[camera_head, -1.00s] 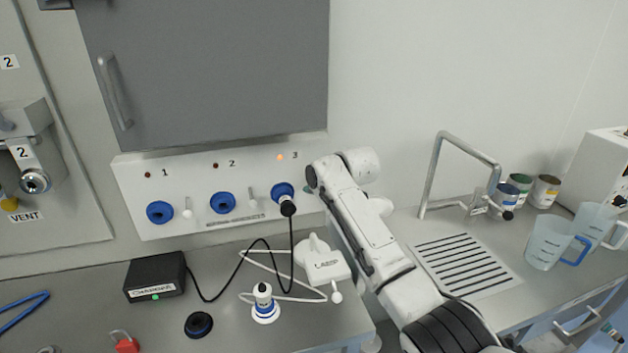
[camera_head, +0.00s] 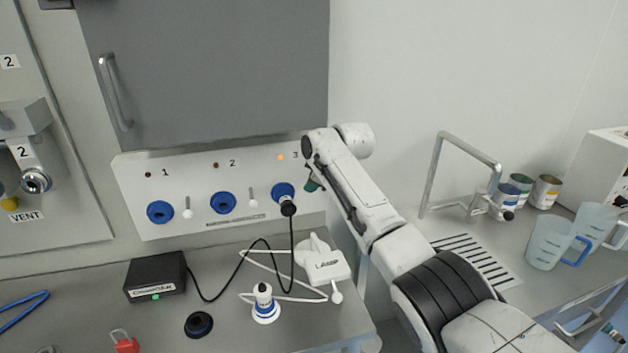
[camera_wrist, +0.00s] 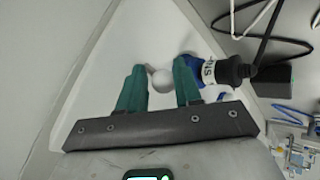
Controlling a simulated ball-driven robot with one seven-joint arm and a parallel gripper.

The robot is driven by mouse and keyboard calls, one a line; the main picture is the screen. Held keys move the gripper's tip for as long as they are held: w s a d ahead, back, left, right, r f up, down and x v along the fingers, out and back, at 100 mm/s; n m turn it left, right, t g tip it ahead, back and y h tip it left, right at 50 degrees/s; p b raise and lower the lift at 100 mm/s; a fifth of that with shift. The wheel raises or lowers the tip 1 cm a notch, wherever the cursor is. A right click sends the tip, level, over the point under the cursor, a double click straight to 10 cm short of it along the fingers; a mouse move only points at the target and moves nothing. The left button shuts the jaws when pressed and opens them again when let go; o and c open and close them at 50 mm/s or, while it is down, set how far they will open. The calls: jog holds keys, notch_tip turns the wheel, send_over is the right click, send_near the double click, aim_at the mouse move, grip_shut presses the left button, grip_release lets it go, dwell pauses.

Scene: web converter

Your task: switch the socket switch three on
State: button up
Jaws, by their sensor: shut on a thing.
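The white socket panel (camera_head: 290,230) is on the wall under a grey cabinet. Socket three (camera_head: 283,192), a blue ring, has a black plug (camera_head: 288,208) in it. The indicator above it (camera_head: 281,157) glows orange. In the wrist view, the white round knob of switch three (camera_wrist: 161,82) is between the green fingertips of my gripper (camera_wrist: 160,72), which is shut on it. The blue socket with its black plug (camera_wrist: 232,70) is right beside the fingers. In the head view, my arm hides switch three, and only a green bit of my gripper (camera_head: 312,186) shows.
Socket one (camera_head: 160,212) and socket two (camera_head: 222,203) are empty, their indicators dark. The grey cabinet (camera_head: 210,70) overhangs the panel.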

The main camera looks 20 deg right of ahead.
jog(key=o, duration=1)
jog(key=shift+w+r, duration=0.1)
jog(key=shift+r, duration=0.1)
